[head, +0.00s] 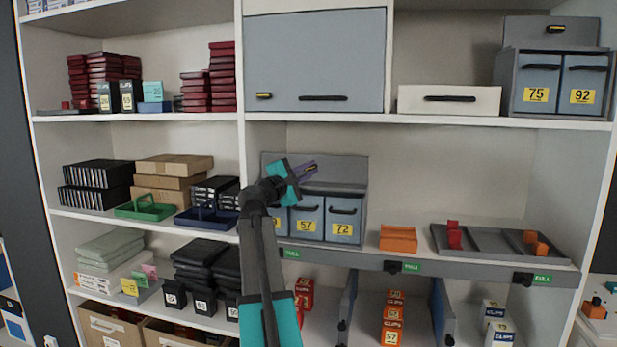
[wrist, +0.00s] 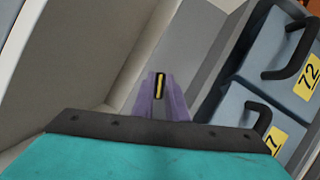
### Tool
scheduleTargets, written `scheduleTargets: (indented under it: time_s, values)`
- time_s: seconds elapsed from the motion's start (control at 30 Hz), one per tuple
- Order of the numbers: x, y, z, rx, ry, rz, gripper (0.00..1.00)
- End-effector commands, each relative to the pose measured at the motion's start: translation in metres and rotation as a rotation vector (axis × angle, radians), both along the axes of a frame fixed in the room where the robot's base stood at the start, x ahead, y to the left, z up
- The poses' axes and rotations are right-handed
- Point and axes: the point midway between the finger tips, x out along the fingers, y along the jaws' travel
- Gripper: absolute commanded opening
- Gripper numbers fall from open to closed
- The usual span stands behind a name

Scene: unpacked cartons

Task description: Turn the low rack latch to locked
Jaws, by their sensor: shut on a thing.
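The low rack (head: 352,172) is a grey unit on the middle shelf, with a raised back panel and blue-grey drawers below it; the numbers 57 and 72 are readable. Its latch (wrist: 159,88), a small black piece with a yellow stripe, sits between my purple fingers. My gripper (head: 306,171) is in front of the panel, shut on the latch; the fingers (wrist: 160,98) also show in the wrist view. The fingers hide the latch's sides, and I see no lock marking.
Drawer handles (wrist: 291,52) stick out near my gripper at right in the wrist view. An orange bin (head: 398,238) and grey tray (head: 490,247) stand right of the rack. A closed grey cabinet door (head: 315,60) is above. Green and blue caddies stand at left.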

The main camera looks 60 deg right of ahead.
Motion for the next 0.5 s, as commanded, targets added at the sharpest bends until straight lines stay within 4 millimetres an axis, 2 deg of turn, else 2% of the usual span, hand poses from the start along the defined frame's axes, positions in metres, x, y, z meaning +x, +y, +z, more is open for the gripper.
scheduleTargets:
  time_s: [0.2, 0.5]
  values:
    - [-0.0004, -0.0008, -0.0009, 0.057, -0.179, -0.003, 0.00]
    - [-0.0011, -0.0007, -0.0010, 0.107, -0.335, -0.003, 0.00]
